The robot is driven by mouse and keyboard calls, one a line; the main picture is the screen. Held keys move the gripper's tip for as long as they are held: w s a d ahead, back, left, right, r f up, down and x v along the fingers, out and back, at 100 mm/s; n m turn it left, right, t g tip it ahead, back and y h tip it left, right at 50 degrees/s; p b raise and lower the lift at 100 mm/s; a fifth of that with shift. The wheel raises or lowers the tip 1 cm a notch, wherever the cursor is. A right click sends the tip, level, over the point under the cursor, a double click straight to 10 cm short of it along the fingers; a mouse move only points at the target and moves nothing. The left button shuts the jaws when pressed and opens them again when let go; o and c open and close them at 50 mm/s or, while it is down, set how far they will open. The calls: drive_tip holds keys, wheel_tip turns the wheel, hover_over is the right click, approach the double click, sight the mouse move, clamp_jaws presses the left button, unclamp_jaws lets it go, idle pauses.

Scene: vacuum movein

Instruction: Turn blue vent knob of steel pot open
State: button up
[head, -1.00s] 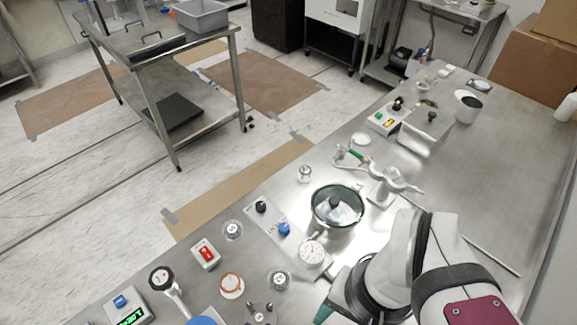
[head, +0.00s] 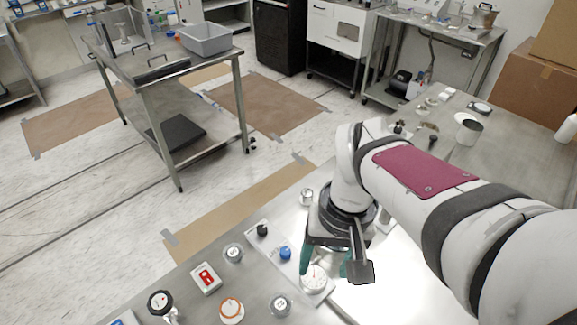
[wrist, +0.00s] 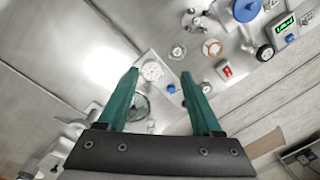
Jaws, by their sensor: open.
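The blue knob (head: 285,253) sits on a pale panel (head: 272,240) in the head view, between a black knob (head: 262,230) and a white dial gauge (head: 313,278). In the wrist view the blue knob (wrist: 171,88) shows between the teal fingers, nearer the right one. My gripper (head: 325,272) is open and empty, pointing down to the right of the blue knob, over the gauge's side of the panel. It also shows in the wrist view (wrist: 159,73). The steel pot (wrist: 142,106) is partly covered by the left finger there, and my arm hides it in the head view.
A red switch box (head: 206,279), small jars (head: 233,253), an orange-ringed dish (head: 231,308) and a black-faced gauge (head: 161,302) stand left of and in front of the panel. A white cup (head: 467,130) is far back right.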

drive_tip(key=w+a+f+n, duration=0.2)
drive_tip(key=w+a+n, duration=0.1)
drive_tip(key=w, duration=0.4)
drive_tip(key=n+h, duration=0.1)
drive_tip(key=n, duration=0.3)
approach(286, 251)
wheel_tip(286, 251, down, 9)
drive_tip(key=shift+s+r, duration=0.1)
drive_tip(key=shift+s, duration=0.05)
clamp_jaws()
